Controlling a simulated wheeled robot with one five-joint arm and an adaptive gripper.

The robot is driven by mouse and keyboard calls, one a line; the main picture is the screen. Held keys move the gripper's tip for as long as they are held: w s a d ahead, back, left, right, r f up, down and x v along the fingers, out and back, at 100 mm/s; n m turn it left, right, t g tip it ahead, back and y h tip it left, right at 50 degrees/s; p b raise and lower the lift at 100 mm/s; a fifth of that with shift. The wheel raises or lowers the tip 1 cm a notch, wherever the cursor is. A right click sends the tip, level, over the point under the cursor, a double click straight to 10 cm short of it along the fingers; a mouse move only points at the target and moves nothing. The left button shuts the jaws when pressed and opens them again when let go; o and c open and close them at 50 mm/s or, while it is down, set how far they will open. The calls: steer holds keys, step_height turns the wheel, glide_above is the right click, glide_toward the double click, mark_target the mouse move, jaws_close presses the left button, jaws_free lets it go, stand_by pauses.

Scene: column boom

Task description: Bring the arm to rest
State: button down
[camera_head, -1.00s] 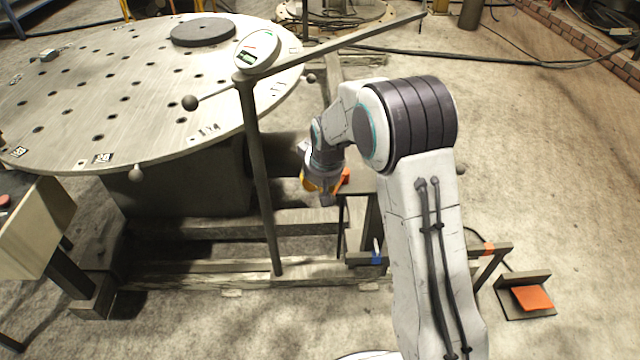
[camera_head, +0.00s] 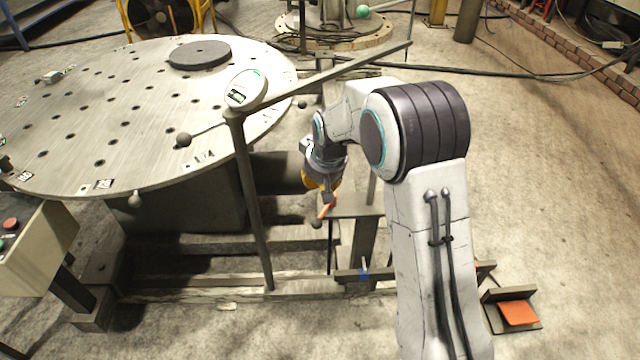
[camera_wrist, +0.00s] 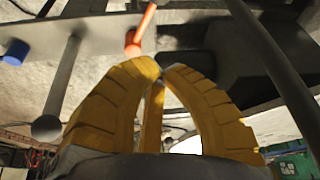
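My white arm reaches forward and down to the left in the head view. My gripper (camera_head: 322,186) hangs beside a grey post stand (camera_head: 362,208), near an orange lever (camera_head: 328,210). In the wrist view, the yellow fingers of my gripper (camera_wrist: 162,76) come together at their tips, with no object seen between them. The orange lever (camera_wrist: 140,30) shows just beyond the fingertips; whether they touch it, I cannot tell.
A large round table with holes (camera_head: 110,110) fills the left. A slanted boom (camera_head: 335,70) on a thin column (camera_head: 252,200) stands close left of my arm. A control box (camera_head: 40,250) is at lower left, an orange pedal (camera_head: 518,312) at right.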

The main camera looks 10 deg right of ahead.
stand_by(0.4)
steer(key=s+d+r+p, duration=0.2)
steer(key=s+r+p, duration=0.5)
steer(key=s+r, duration=0.5)
steer(key=s+d+r+m+p, duration=0.1)
steer(key=s+d+r+p, duration=0.1)
steer(key=s+r+p, duration=0.5)
steer(key=s+r, duration=0.5)
steer(key=r, duration=0.2)
steer(key=shift+d+r+p, duration=0.15)
steer(key=shift+d+p, duration=0.15)
steer(key=shift+d, duration=0.05)
steer(key=c, duration=2)
jaws_free()
steer(key=shift+g, duration=0.3)
steer(key=s+r+p, duration=0.1)
steer(key=s, duration=0.1)
steer(key=s+r+p, duration=0.1)
steer(key=s, duration=0.2)
steer(key=s+r+p, duration=0.1)
steer(key=s, duration=0.2)
steer(key=shift+s+d+p, duration=0.25)
steer(key=shift+d+p, duration=0.1)
steer(key=shift+s+f, duration=0.1)
steer(key=shift+s, duration=0.25)
jaws_close()
